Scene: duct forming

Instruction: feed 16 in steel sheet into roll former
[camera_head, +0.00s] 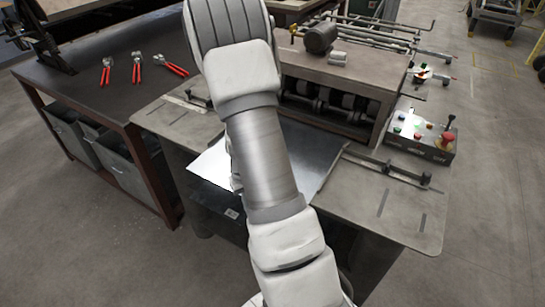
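The roll former (345,72) stands at the upper middle, with its dark rollers (328,98) showing in the open front. A flat, shiny steel sheet (312,155) lies on the infeed table (405,208) in front of the rollers, between two side guides. My arm crosses over the sheet and hides its middle. The sheet's far edge is close to the rollers; I cannot tell whether it is between them. Its near left corner shows left of my arm. My gripper's fingers are hidden behind my arm, so their hold on the sheet does not show.
A control box (423,137) with coloured buttons and a red stop knob stands right of the rollers. A dark workbench (120,88) at left carries several red-handled pliers (137,68), with grey bins (113,160) below. Grey floor is open at far right and lower left.

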